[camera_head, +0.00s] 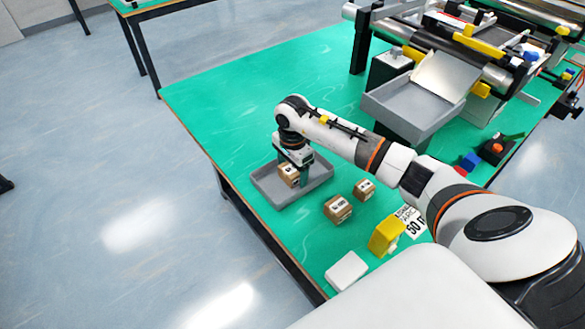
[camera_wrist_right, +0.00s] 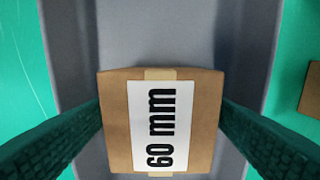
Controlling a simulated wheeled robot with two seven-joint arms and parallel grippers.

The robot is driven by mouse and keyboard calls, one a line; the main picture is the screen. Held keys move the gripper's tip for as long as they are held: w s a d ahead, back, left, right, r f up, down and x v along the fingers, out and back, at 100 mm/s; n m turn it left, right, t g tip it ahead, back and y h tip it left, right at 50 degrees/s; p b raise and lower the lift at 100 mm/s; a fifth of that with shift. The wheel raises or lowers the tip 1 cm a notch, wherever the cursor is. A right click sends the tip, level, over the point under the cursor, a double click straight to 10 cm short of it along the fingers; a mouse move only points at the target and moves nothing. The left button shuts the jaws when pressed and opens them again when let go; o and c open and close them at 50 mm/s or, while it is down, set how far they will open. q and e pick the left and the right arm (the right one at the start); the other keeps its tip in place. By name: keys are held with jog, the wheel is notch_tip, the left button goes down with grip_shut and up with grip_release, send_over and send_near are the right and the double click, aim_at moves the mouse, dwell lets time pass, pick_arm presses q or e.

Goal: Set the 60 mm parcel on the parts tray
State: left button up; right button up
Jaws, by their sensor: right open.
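The 60 mm parcel (camera_head: 287,176), a brown box with a white label, sits inside the grey parts tray (camera_head: 318,179). In the right wrist view the parcel (camera_wrist_right: 115,135) shows its "60 mm" label face to the camera, with the grey tray floor (camera_wrist_right: 180,30) behind it. My right gripper (camera_head: 296,178) is over the tray at the parcel. Its two green fingers stand on either side of the box, open, very close to its sides. The parcel's underside is hidden. My left gripper is not in view.
Two other brown boxes, a larger one (camera_head: 338,208) and a smaller one (camera_head: 364,189), stand on the green table right of the tray. A yellow block (camera_head: 385,235) and a white block (camera_head: 346,271) lie nearer. A conveyor with a grey chute bin (camera_head: 415,105) stands behind.

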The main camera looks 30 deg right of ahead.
aim_at(293, 168)
jog(key=shift+r, duration=0.1)
notch_tip(293, 168, up, 12)
jog(key=b, duration=0.1)
dwell(0.4)
